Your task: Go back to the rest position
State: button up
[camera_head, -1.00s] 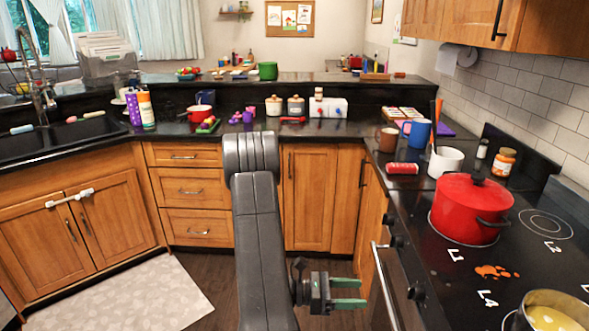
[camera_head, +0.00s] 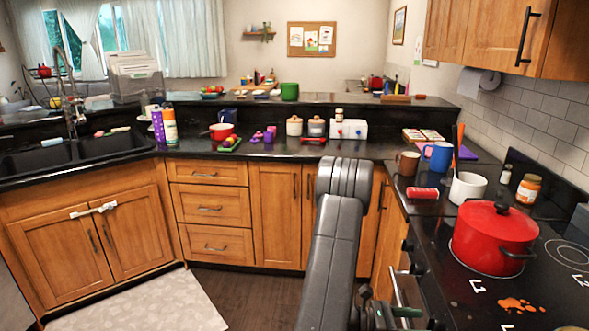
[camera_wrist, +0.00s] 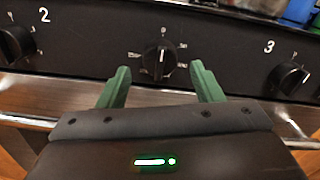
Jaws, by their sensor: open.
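My gripper (camera_wrist: 160,88) is open and empty in the wrist view, its two green fingers apart. The fingers point at the stove's front panel, and a black knob (camera_wrist: 160,60) shows between and beyond them. I cannot tell the exact gap to the panel. In the head view my gripper (camera_head: 408,317) is low at the bottom edge, beside the stove front and partly cut off. My dark arm rises in the middle of that view and bends down toward the gripper.
A red pot (camera_head: 493,238) stands on the stove (camera_head: 465,301) at right. A white mug (camera_head: 467,187), a blue mug (camera_head: 438,156) and a red can (camera_head: 422,193) are on the counter near it. The double sink (camera_head: 70,154) is at left. A light mat (camera_head: 150,305) lies on the floor.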

jog(key=shift+s+d, duration=0.15)
jog(key=shift+d, duration=1.1)
jog(key=shift+a, duration=0.15)
jog(key=w+a+b, duration=0.1)
jog(key=w+a, duration=0.1)
jog(key=a, duration=1.1)
jog(key=d, duration=0.4)
jog(key=s+d+p, duration=0.1)
jog(key=d, duration=0.3)
jog(key=s+d, duration=0.1)
jog(key=d, duration=0.4)
jog(key=w+a+m+b, duration=0.1)
jog(key=a+m, duration=0.1)
jog(key=a, duration=1)
jog(key=shift+w+a+m+b, duration=0.2)
jog(key=shift+w+m+b, duration=0.05)
jog(key=shift+m+b, duration=0.05)
jog(key=shift+f, duration=0.1)
